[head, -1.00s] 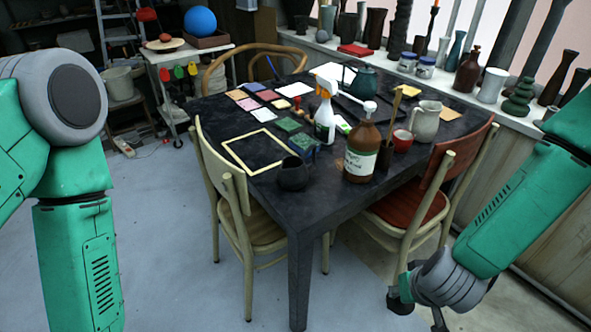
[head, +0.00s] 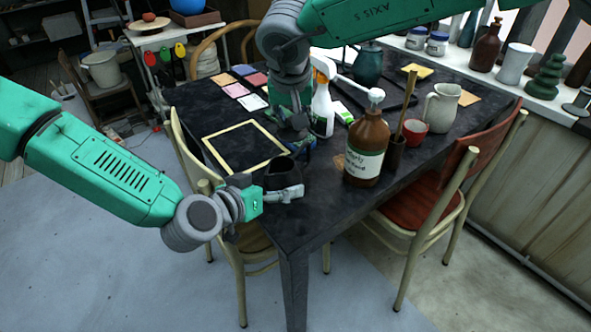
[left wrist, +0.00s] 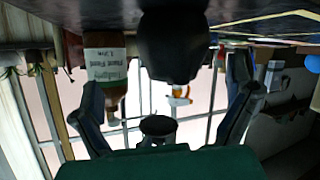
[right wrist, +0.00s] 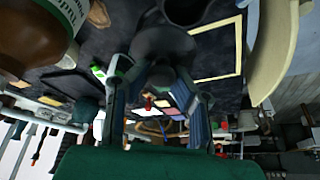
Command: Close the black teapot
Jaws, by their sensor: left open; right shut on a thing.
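The black teapot (head: 283,172) stands upright on the near edge of the dark table, its top open. In the left wrist view it shows upside down (left wrist: 172,45), beyond the fingers. My left gripper (head: 275,194) is open at the teapot's near side; I cannot tell if it touches. My right gripper (head: 298,140) is above the table, just behind the teapot. In the right wrist view its fingers are shut on a dark rounded piece, seemingly the lid (right wrist: 160,48), close to the pot's opening (right wrist: 186,10). The lid is hidden in the head view.
A brown pump bottle (head: 366,150) stands right of the teapot, and a white spray bottle (head: 322,105) behind it. A framed black board (head: 238,147) lies to the left. A red cup (head: 415,132) and a pitcher (head: 441,107) stand farther right. Chairs flank the table.

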